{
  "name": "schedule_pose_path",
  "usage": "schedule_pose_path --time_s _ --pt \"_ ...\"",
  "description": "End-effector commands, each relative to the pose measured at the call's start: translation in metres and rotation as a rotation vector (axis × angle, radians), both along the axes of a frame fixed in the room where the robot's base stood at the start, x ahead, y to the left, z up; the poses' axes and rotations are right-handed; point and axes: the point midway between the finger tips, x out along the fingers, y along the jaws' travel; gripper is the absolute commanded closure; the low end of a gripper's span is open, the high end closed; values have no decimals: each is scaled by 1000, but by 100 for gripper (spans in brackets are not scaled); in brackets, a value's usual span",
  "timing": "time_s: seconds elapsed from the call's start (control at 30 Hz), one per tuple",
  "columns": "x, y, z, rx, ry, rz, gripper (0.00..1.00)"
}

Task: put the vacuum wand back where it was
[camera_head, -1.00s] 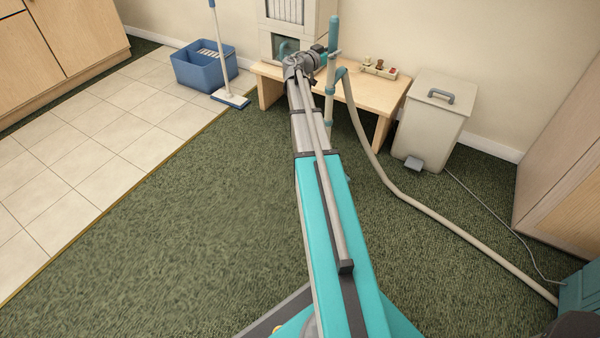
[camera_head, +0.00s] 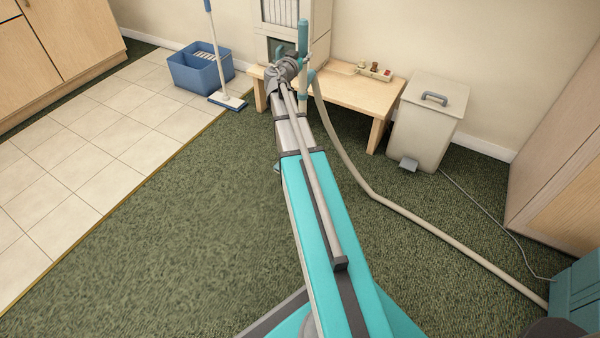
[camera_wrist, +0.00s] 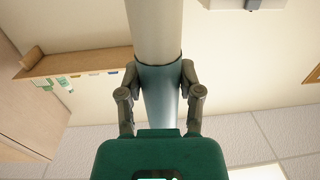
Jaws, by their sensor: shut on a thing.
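The vacuum wand (camera_head: 303,42) is an upright blue-teal tube at the far end of my arm, in front of the left part of the wooden bench. A beige hose (camera_head: 375,192) runs from it down to the carpet and on to the teal vacuum unit (camera_head: 577,295) at the lower right. In the wrist view my gripper (camera_wrist: 160,70) is shut on the wand, a finger on each side of its blue-teal section (camera_wrist: 160,95); a cream tube (camera_wrist: 155,30) continues from that section. In the head view my wrist partly hides the grip and the wand's lower part.
The wooden bench (camera_head: 345,88) holds a tray of small items (camera_head: 375,72). A beige pedal bin (camera_head: 428,120) stands to its right. A blue bucket (camera_head: 200,72) and a mop (camera_head: 227,100) stand on the left. Open carpet (camera_head: 200,220) lies left of my arm.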

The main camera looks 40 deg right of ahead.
Motion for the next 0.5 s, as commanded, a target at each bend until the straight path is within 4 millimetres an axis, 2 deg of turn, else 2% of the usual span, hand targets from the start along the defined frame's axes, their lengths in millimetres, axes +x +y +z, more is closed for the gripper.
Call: schedule_pose_path --time_s 0.03,0.2,0.5 --pt "-3 12 8 -1 2 30 100" --pt "-1 34 14 2 2 102 100" --pt "2 40 14 4 2 125 100"
